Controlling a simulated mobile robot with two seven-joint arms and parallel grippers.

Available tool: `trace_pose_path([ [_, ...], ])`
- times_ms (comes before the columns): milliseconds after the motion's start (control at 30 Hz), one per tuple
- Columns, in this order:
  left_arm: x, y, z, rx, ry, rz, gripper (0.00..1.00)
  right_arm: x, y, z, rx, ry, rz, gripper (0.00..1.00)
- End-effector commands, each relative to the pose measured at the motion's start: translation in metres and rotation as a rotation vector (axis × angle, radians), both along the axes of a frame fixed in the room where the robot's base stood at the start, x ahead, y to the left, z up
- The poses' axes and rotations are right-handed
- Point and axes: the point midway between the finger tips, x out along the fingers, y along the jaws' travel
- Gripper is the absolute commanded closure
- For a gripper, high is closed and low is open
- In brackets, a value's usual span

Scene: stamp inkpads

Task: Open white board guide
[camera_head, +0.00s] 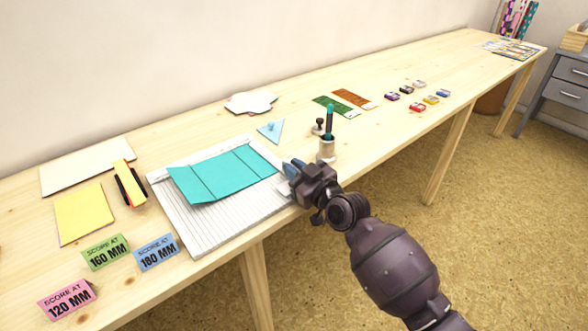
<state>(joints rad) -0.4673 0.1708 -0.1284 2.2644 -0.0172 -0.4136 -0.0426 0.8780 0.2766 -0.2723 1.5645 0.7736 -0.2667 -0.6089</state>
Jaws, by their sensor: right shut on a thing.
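The white board (205,232), ruled with many parallel lines, lies near the table's front edge. A folded teal card (225,172) with crease lines lies on it. My right gripper (291,172) is at the board's right edge, shut on what looks like the white board guide (283,187). The gripper hides most of that guide, so how far it is open is hard to tell. My left gripper is not in view.
Folded signs (157,252), a yellow card (85,213) and a yellow-and-black tool (129,183) are on the left. Small inkpads (431,99) sit farther right. Bare table lies between.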

Motion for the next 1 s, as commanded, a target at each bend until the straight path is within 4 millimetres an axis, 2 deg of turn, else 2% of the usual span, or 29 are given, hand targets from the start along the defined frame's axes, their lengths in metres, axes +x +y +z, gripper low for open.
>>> trace_pose_path([
  [33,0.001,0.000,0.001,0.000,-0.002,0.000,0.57,0.003,-0.005,0.003,0.007,0.001,-0.008,1.00],
  [700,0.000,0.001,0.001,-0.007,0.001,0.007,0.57,0.012,-0.018,0.005,0.361,0.254,-0.010,1.00],
  [1000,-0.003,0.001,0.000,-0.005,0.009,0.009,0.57,0.014,-0.020,0.003,0.449,0.319,-0.009,1.00],
])
